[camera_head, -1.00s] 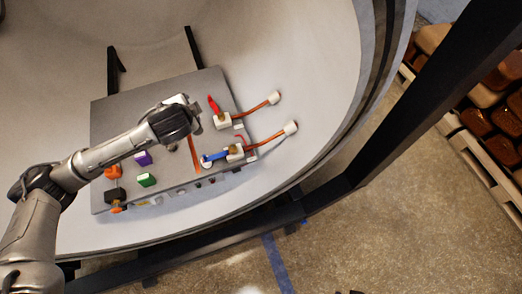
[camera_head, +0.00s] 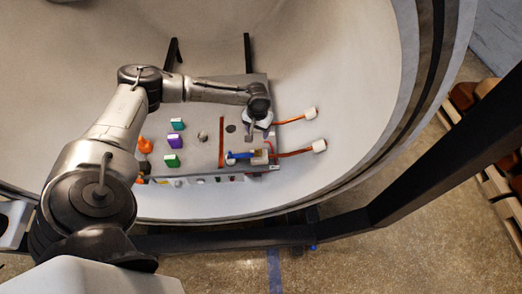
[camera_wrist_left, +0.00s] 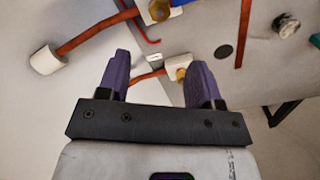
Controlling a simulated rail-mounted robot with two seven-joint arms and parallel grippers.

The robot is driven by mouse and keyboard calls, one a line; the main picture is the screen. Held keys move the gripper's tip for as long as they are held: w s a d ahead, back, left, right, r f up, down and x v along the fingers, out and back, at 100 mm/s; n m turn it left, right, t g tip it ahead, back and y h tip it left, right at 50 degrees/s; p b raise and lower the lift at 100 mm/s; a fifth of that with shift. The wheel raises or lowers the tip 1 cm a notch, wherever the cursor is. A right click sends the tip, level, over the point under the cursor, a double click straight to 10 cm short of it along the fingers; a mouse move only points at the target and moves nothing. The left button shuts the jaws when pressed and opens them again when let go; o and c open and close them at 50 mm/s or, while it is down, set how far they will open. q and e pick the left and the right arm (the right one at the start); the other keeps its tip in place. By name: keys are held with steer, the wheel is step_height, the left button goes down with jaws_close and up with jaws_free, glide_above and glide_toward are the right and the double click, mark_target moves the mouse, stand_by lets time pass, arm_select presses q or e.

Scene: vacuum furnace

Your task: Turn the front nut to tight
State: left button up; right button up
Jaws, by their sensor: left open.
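The front terminal block (camera_head: 260,158) sits at the right edge of the grey box, with a blue-handled tool (camera_head: 240,155) on its left. A brass nut (camera_wrist_left: 158,10) on a white block, beside something blue, shows at the top of the left wrist view; it appears to be the front nut. A second brass nut (camera_wrist_left: 181,73) on the back block shows between my left fingers. My left gripper (camera_wrist_left: 160,62) is open and empty, with two purple fingers. In the head view my left gripper (camera_head: 262,124) hangs over the back terminal and hides most of it.
Orange cables (camera_head: 294,153) run from the terminals to white fittings on the curved chamber wall (camera_head: 365,110). The box top (camera_head: 205,152) carries green, purple and teal blocks, a metal knob (camera_head: 203,136) and an orange strip (camera_head: 222,140). A thin red bent rod (camera_wrist_left: 140,22) lies near the blocks.

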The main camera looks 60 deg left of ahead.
mark_target(258, 150)
arm_select(q)
step_height(258, 150, down, 12)
steer(key=shift+r, duration=0.1)
steer(key=shift+f, duration=0.9)
steer(key=shift+c, duration=0.4)
steer(key=c, duration=0.9)
steer(key=shift+o, duration=0.2)
